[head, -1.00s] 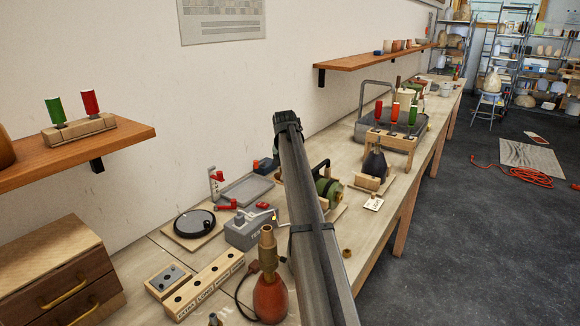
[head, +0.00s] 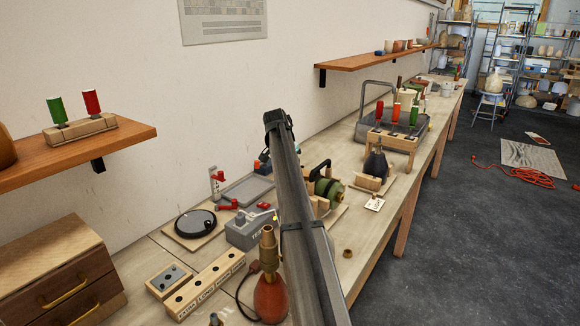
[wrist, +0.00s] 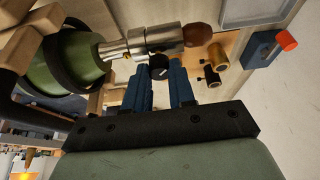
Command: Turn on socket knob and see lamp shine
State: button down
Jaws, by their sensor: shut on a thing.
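A green rounded body (wrist: 75,65) with a black band lies on its side in the wrist view. A silver metal socket (wrist: 145,42) extends from it and ends in a brown rounded tip (wrist: 197,35). A small black knob (wrist: 158,68) sticks out from the socket's side. My gripper (wrist: 158,76) has its blue fingers on both sides of this knob and is shut on it. In the head view the green body (head: 328,187) shows partly on its wooden stand; my arm hides its socket and my gripper. I see no glow at the brown tip.
A red-bodied lamp base (head: 270,297), a grey tester box (head: 248,233) and a wooden block with holes (head: 205,287) stand on the bench.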

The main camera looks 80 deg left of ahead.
jog(key=c, duration=0.9)
grip_release()
jog(key=shift+c, duration=0.2)
jog(key=v, duration=1.4)
jog(key=shift+w, duration=0.1)
